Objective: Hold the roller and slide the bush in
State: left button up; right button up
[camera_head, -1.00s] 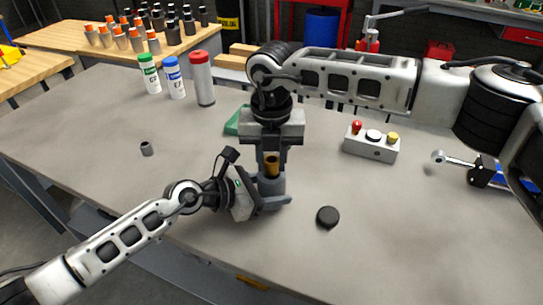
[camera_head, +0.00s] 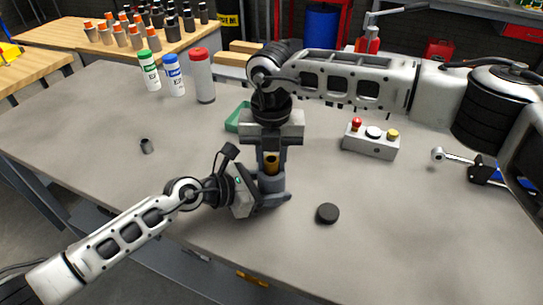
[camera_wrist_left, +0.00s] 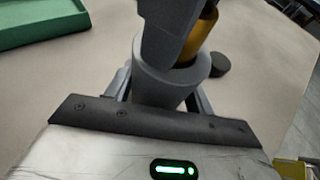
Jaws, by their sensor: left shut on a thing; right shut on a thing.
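The grey roller (camera_head: 270,186) stands upright on the table between the fingers of my left gripper (camera_head: 274,196), which is shut on it from the left side. The brass-coloured bush (camera_head: 271,162) is in my right gripper (camera_head: 270,155), which points down from above and is shut on it. The bush is directly over the roller's top. In the left wrist view the bush (camera_wrist_left: 200,40) meets the mouth of the roller (camera_wrist_left: 165,82), its lower end hidden behind the rim. I cannot tell how deep it sits.
A dark round cap (camera_head: 327,213) lies right of the roller. A green tray (camera_head: 238,117) is behind my right gripper. A button box (camera_head: 371,141) stands to the right, and bottles (camera_head: 175,76) at the back left.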

jog(key=o, duration=1.1)
jog(key=shift+f, duration=0.1)
notch_tip(320, 180, up, 12)
pick_arm(q)
jog(key=o, duration=1.5)
jog(key=shift+c, duration=0.2)
